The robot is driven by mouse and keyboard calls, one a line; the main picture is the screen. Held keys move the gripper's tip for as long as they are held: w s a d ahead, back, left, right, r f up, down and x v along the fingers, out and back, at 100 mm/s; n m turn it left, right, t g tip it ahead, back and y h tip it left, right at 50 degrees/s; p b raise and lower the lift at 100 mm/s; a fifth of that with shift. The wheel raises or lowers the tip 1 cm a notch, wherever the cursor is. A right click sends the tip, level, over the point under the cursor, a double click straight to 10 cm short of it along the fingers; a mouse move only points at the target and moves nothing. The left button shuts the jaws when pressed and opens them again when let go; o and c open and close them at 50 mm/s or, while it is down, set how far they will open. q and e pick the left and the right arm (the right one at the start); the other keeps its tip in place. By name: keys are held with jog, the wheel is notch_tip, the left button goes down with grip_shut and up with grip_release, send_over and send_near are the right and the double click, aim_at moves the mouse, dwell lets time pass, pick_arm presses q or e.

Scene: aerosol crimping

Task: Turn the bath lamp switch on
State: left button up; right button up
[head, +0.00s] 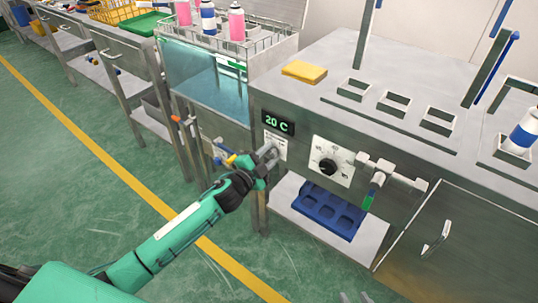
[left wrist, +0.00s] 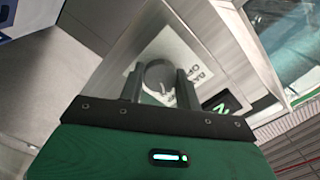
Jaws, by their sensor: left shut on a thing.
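The bath lamp switch plate (head: 275,139) is a pale label on the steel front, just below the 20 C display (head: 278,123). In the left wrist view the plate (left wrist: 186,47) carries dark lettering, partly hidden, and a round grey switch knob (left wrist: 158,77). My left gripper (head: 267,157) is at the plate, and its fingers in the left wrist view (left wrist: 158,84) are shut on the knob. The knob's exact setting is hard to read. Of my right gripper (head: 356,297) only two grey fingertips show at the bottom edge, with a gap between them.
A black dial (head: 328,167) on a white plate and a valve with a green-tipped handle (head: 372,189) sit right of the switch. A blue tray (head: 317,211) lies on the shelf below. The glass-sided bath (head: 207,85) is at left. The green floor in front is clear.

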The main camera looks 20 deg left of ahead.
pick_arm(q)
jog(key=o, duration=1)
jog(key=shift+c, duration=0.2)
jog(key=shift+s, duration=0.1)
jog(key=p+v, duration=0.1)
jog(key=v, duration=1.2)
jog(key=shift+s, duration=0.3)
pick_arm(e)
jog(key=shift+s+d+r+g+h, duration=0.1)
jog(key=shift+s+d+g+h, duration=0.15)
jog(key=shift+d+g+h, duration=0.5)
jog(key=shift+s+d+f+y, duration=0.1)
jog(key=shift+d+f+y, duration=0.15)
jog(key=shift+y, duration=0.1)
